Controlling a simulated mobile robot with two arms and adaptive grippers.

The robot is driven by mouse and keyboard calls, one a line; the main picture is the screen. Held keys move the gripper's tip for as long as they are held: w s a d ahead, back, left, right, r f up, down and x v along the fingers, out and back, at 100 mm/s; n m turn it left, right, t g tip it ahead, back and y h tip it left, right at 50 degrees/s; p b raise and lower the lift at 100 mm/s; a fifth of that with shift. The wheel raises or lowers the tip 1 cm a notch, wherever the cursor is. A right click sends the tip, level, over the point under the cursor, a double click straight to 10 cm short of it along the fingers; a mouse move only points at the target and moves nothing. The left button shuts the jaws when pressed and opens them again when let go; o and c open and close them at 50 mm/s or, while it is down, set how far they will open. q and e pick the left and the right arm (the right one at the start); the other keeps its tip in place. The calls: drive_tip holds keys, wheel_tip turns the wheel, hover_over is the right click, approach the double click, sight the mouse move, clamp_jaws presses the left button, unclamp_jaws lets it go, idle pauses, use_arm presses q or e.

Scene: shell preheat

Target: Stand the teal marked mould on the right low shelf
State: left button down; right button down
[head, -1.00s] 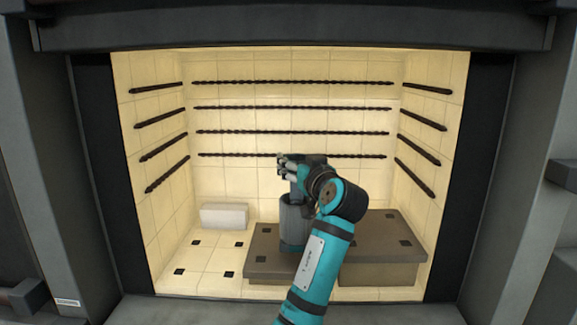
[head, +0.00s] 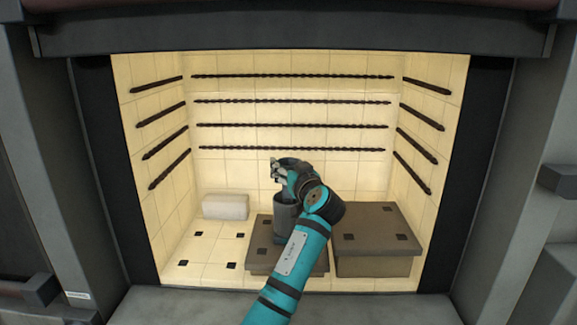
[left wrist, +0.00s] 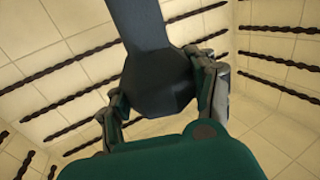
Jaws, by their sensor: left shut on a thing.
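The mould (head: 287,214) is a dark grey upright cup shape with a teal mark at its foot. My left gripper (head: 279,172) is at its upper end in the head view, my arm partly covering the mould. In the left wrist view the gripper's fingers (left wrist: 160,85) are shut on the dark mould (left wrist: 158,82). The right shelf (head: 372,220) is a brown block with dark squares on top; the mould is to its left, above the left brown shelf (head: 257,262). Whether the mould touches that shelf cannot be told. My right gripper is not in view.
The kiln chamber has cream tiled walls with dark twisted rods (head: 290,125) on the back and sides. A pale block (head: 225,207) lies at the back left. Dark frame posts stand on both sides.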

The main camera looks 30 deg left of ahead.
use_arm(q)
drive_tip(key=shift+c, duration=2.3)
unclamp_jaws()
drive_tip(key=shift+o, duration=0.4)
drive_tip(key=b+v, duration=0.5)
drive_tip(key=v, duration=0.7)
drive_tip(key=shift+b, duration=0.3)
